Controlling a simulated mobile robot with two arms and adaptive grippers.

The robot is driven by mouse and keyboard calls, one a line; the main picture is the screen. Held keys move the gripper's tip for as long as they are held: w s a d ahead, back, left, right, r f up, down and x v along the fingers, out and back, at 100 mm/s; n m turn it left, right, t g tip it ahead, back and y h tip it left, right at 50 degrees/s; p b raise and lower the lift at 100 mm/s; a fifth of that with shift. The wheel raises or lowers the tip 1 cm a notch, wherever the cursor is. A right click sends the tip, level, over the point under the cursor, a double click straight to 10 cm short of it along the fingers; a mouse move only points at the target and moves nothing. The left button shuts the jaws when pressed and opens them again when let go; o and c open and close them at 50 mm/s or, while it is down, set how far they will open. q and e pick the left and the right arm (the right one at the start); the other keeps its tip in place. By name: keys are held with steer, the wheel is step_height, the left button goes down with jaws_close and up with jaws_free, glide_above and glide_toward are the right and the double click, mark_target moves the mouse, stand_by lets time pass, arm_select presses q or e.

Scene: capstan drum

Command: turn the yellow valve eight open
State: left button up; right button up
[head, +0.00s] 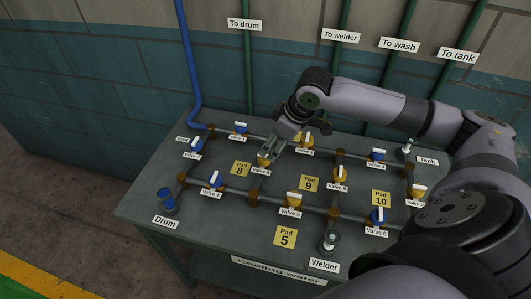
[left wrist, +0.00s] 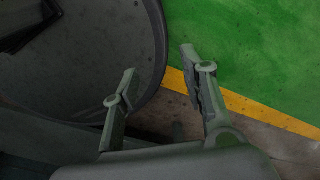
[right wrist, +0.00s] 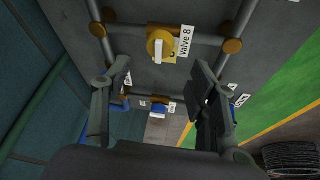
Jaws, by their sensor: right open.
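Yellow valve eight (head: 264,161) sits on the middle pipe branch of the table, behind its "Valve 8" label and right of the Pad 8 card. In the right wrist view the yellow valve (right wrist: 154,39) has a white handle (right wrist: 159,51) that looks set across its pipe. My right gripper (head: 283,144) is open and close to the valve. In the right wrist view its fingers (right wrist: 160,72) are spread on either side below the handle, and no contact shows. My left gripper (left wrist: 164,65) is open and empty, away from the table.
The grey table (head: 145,205) carries pipes with several other blue and yellow valves close around. The Drum outlet (head: 168,200) and Welder outlet (head: 329,240) stand at the front. A wall with blue and green pipes (head: 187,70) rises behind.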

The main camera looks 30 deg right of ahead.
mark_target(266, 156)
steer(key=x, duration=0.5)
steer(key=shift+s+a+f, duration=0.1)
steer(key=shift+p+x, duration=0.3)
steer(key=shift+x, duration=0.9)
steer(key=shift+f, duration=0.1)
steer(key=c, duration=0.7)
arm_select(q)
steer(key=shift+w+d+r, duration=0.1)
steer(key=shift+w+r, duration=0.15)
steer(key=shift+w, duration=0.55)
steer(key=shift+w+r, duration=0.25)
steer(key=shift+w, duration=0.55)
arm_select(e)
steer(key=c, duration=0.4)
